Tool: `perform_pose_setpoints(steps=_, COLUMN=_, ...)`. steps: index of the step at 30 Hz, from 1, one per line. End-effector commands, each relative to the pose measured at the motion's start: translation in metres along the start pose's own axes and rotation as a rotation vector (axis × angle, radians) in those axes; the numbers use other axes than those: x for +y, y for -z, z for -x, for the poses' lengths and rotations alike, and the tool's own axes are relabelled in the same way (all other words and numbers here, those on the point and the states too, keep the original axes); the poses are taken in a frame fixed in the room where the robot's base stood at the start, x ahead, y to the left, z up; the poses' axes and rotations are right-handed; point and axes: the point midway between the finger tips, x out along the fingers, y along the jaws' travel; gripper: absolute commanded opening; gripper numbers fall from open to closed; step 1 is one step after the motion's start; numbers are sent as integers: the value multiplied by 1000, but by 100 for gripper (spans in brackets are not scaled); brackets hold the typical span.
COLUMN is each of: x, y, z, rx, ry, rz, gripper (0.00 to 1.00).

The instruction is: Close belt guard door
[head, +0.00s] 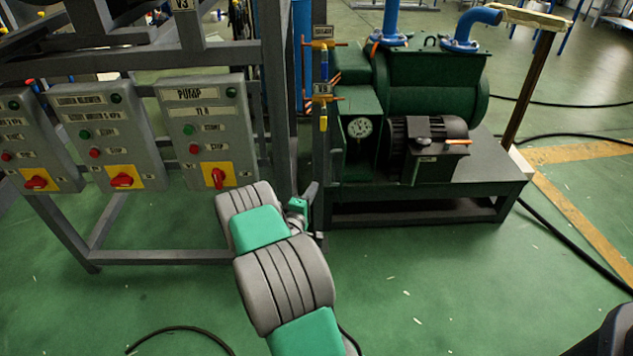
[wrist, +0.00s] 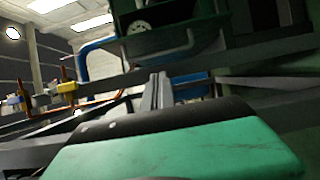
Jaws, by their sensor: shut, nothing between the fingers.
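A dark green pump unit (head: 430,80) stands on a dark frame (head: 450,189) right of centre in the head view. My gripper (head: 313,190) is low beside the frame's left end, mostly hidden by my arm. In the wrist view my gripper's fingers (wrist: 156,91) are together and empty, pointing toward the unit from below.
A grey rack with control boxes (head: 208,132) stands on the left, close to my arm. Black hoses (head: 575,240) lie on the right. Green floor in front is mostly clear.

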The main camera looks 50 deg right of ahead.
Motion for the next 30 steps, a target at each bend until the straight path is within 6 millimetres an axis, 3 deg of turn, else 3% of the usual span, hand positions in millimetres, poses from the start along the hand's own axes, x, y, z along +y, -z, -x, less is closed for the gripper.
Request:
perform_pose_setpoints(steps=15, x=2, y=-2, z=-89, rx=-4, ry=-1, rz=-8, gripper=0)
perform_pose_setpoints(steps=30, x=4, y=-1, z=-96, rx=-1, ry=0, rz=-7, gripper=0)
